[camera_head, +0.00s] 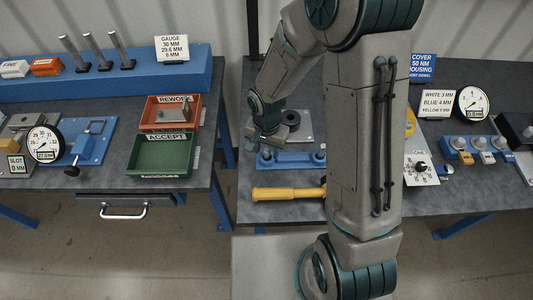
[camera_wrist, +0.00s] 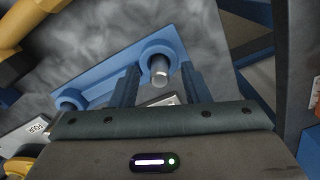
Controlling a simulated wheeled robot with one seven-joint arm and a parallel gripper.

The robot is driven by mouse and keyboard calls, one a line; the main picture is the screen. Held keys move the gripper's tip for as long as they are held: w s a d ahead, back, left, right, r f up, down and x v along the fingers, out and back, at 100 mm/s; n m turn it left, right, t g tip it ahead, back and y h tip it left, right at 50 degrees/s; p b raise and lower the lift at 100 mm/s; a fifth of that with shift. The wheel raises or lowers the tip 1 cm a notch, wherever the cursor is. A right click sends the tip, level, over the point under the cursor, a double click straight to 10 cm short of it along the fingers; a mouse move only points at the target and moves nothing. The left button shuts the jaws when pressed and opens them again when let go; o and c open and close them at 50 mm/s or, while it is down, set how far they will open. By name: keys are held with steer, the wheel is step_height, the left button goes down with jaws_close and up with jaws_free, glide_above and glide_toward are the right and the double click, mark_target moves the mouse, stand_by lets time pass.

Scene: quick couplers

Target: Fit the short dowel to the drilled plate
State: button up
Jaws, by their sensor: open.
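A blue holder (camera_head: 290,160) lies on the right-hand table, with a round boss near each end. In the wrist view the holder (camera_wrist: 110,75) shows a short silver dowel (camera_wrist: 160,68) standing in one boss. A second boss (camera_wrist: 68,103) shows at its other end; I cannot tell what it holds. My gripper (camera_wrist: 160,76) is open, its two fingers on either side of the silver dowel with gaps visible. A grey plate (camera_head: 305,127) with a dark ring lies behind the holder, probably the drilled plate. My arm hides part of this area.
A yellow-handled tool (camera_head: 287,193) lies in front of the holder. A dial gauge (camera_head: 473,102) and a panel with a knob (camera_head: 421,168) stand at right. Across a gap, the left table bears a red bin (camera_head: 150,126) and a green bin (camera_head: 143,160).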

mark_target(270, 159)
jaws_close()
steer(key=shift+w+r, duration=0.1)
steer(key=shift+r, duration=0.65)
steer(key=w+d+r+b, duration=0.3)
steer(key=d+r, duration=0.6)
steer(key=d, duration=0.2)
steer(key=shift+d+r, duration=0.15)
steer(key=shift+r, duration=0.15)
